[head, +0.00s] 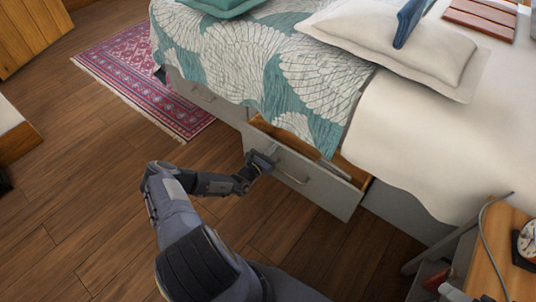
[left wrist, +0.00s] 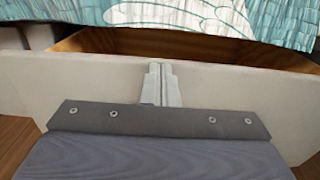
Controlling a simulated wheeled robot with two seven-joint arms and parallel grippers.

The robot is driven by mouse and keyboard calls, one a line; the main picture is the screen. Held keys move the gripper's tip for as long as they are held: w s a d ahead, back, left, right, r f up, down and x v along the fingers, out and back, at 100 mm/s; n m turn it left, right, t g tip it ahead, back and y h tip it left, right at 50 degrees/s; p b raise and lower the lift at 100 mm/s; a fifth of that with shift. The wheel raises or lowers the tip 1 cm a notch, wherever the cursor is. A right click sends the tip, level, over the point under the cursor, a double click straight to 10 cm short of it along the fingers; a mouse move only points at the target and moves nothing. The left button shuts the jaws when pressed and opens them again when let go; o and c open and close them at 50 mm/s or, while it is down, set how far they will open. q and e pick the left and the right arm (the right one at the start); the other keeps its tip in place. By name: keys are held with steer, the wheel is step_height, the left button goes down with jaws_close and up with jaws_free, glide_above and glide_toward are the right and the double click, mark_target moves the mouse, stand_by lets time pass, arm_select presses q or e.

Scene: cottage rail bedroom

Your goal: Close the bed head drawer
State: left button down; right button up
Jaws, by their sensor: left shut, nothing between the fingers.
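The bed head drawer (head: 321,189) is a pale grey front under the bed, pulled out, with its wooden inside showing behind the front. A metal bar handle (head: 291,177) is on its front. My left gripper (head: 262,161) is at the left part of the drawer front, left of the handle. In the left wrist view the shut fingers (left wrist: 159,83) are upright against or just before the drawer front (left wrist: 230,95), with nothing between them. Whether they touch it I cannot tell. The drawer's wooden inside (left wrist: 190,45) shows beyond the top edge. My right gripper is not in view.
The bed's patterned cover (head: 270,65) hangs over part of the drawer opening. Another drawer front (head: 205,97) is farther left under the bed. A wooden bedside table (head: 500,250) with a clock stands at the right. The wooden floor at left is clear up to a red rug (head: 140,75).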

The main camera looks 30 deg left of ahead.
arm_select(q)
steer(key=w+b, duration=0.4)
steer(key=w, duration=0.7)
steer(key=shift+w+d+r, duration=0.2)
steer(key=shift+w+d, duration=0.1)
steer(key=shift+w, duration=0.1)
steer(key=shift+w+r, duration=0.1)
steer(key=shift+r, duration=0.05)
